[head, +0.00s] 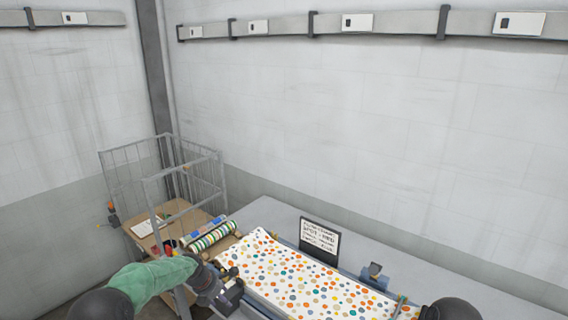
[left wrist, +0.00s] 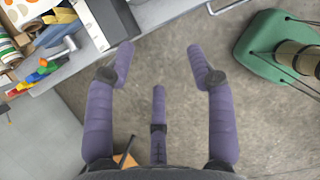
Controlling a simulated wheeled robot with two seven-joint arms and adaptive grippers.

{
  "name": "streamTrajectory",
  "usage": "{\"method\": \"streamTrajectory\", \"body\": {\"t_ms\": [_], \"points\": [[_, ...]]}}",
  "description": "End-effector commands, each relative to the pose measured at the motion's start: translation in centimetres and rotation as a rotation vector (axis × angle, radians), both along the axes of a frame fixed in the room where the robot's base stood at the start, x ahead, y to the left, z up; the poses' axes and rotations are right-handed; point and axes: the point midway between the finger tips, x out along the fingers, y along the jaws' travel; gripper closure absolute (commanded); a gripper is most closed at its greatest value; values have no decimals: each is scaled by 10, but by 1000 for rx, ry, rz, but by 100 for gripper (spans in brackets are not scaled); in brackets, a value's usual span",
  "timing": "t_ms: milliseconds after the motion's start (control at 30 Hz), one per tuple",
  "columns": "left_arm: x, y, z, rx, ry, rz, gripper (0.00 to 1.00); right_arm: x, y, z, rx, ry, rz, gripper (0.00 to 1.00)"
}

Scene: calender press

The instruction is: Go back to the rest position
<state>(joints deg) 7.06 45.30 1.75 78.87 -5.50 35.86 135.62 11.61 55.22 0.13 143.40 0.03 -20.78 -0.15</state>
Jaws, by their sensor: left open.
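My left gripper (head: 230,296) is at the bottom of the head view, by the near left corner of the table with the dotted cloth (head: 300,280). In the left wrist view its purple fingers (left wrist: 159,62) are spread apart with nothing between them, above the grey floor (left wrist: 165,125). My right gripper is not in view.
A wire cage cart (head: 185,165) and a wooden-topped surface with striped rolls (head: 210,236) stand left of the table. A sign (head: 319,238) stands behind the cloth, near a blue device (head: 373,272). The wrist view shows a green object (left wrist: 265,45) on the floor side.

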Motion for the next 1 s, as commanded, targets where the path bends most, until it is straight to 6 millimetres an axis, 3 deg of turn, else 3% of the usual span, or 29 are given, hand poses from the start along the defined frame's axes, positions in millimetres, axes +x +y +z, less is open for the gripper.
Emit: {"method": "streamTrajectory", "body": {"t_ms": [367, 567, 767, 1000], "points": [[-28, -16, -66, 50, -26, -216, 45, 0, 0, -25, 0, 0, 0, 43], [-55, -30, -117, 87, -51, -398, 45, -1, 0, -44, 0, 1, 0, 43], [-104, -50, -194, 139, -97, -688, 45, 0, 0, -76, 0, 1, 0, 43], [-192, -78, -292, 211, -193, -1139, 45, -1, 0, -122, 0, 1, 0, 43]]}}
